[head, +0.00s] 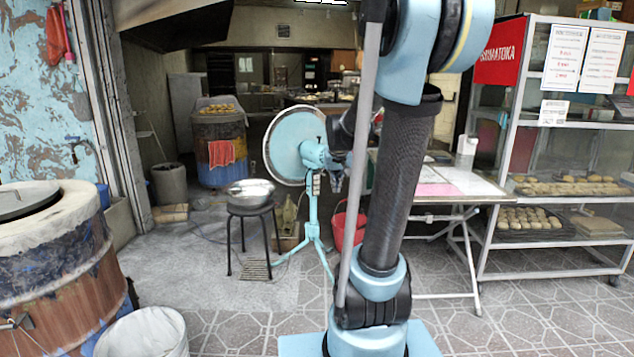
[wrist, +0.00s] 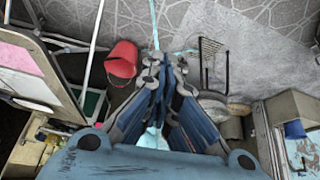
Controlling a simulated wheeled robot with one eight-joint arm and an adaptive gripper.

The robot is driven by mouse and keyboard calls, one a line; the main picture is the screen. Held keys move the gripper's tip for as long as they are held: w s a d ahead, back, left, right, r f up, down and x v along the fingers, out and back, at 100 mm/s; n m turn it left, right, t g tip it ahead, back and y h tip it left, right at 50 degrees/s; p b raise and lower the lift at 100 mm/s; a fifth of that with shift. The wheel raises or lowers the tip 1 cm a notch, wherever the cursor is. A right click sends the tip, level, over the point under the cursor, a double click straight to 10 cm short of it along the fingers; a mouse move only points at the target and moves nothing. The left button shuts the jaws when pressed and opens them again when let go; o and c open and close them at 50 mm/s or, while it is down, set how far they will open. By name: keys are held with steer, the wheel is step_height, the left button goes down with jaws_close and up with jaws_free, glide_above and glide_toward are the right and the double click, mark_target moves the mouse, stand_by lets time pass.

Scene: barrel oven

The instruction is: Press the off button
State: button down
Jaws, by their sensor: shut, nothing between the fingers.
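A light blue pedestal fan (head: 297,147) stands in the middle of the head view, with a round guard, a thin pole and splayed feet. A small control box (head: 313,184) sits on the pole below the fan's head; its separate buttons are too small to make out. My gripper (head: 334,182) is just right of this box, and I cannot tell whether it touches it. In the wrist view the fingers of my gripper (wrist: 164,62) are together with nothing held. A light blue strip of the fan (wrist: 153,22) shows beyond the fingertips. No off button can be told apart.
A red bucket (head: 350,226) stands right of the fan's pole, and a black stool (head: 251,211) with a metal bowl (head: 251,192) left of it. A white table (head: 450,186) and a bread rack (head: 560,150) are at the right. A barrel oven (head: 55,265) is at the left.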

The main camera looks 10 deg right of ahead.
mark_target(317, 177)
steer(key=w+d+f+t, duration=0.1)
steer(key=w+d+f, duration=0.1)
steer(key=w, duration=1.3)
steer(key=w+d+f+t, duration=0.1)
steer(key=w+f+t, duration=0.15)
steer(key=w, duration=1.15)
steer(key=w+d+f+t, duration=0.1)
steer(key=w+f, duration=0.7)
steer(key=w, duration=0.2)
steer(key=w+d+f+m+h, duration=0.1)
steer(key=w+d+f, duration=0.1)
steer(key=w+f, duration=0.5)
steer(key=shift+w+d+f+t, duration=0.15)
steer(key=shift+w+f+t, duration=0.2)
steer(key=shift+w, duration=1.2)
steer(key=shift+w, duration=0.1)
steer(key=w+a, duration=0.3)
steer(key=w, duration=0.5)
steer(key=shift+w+a+r, duration=0.1)
steer(key=shift+w+a, duration=0.05)
steer(key=shift+w+a, duration=0.1)
steer(key=shift+w, duration=0.1)
